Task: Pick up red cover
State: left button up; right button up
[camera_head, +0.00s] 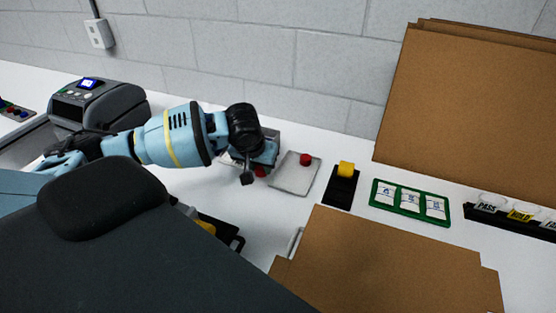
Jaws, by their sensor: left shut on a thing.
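My left gripper (254,176) reaches in from the left above the white table. It is shut on a small red cover (262,171), which is mostly hidden by the fingers. A second red cover (305,159) stands on a light grey plate (291,178) just to the right, apart from the gripper. My right gripper is not in view.
A grey label printer (97,104) stands at the back left. Right of the plate are a yellow-topped black dispenser (342,187), a green tray (411,219) with white pieces, and a black label rack (508,220). Cardboard (390,262) lies in front; more cardboard (475,100) leans at the back.

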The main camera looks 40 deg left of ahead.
pick_arm(q)
jog(key=shift+s+a+r, duration=0.1)
jog(key=shift+s+a, duration=0.25)
jog(key=shift+s, duration=0.5)
jog(key=shift+s+a+r, duration=0.1)
jog(key=shift+s+a, duration=0.25)
jog(key=shift+s, duration=0.55)
jog(key=shift+s+a+r, duration=0.1)
jog(key=shift+s+a, duration=0.25)
jog(key=shift+s, duration=0.5)
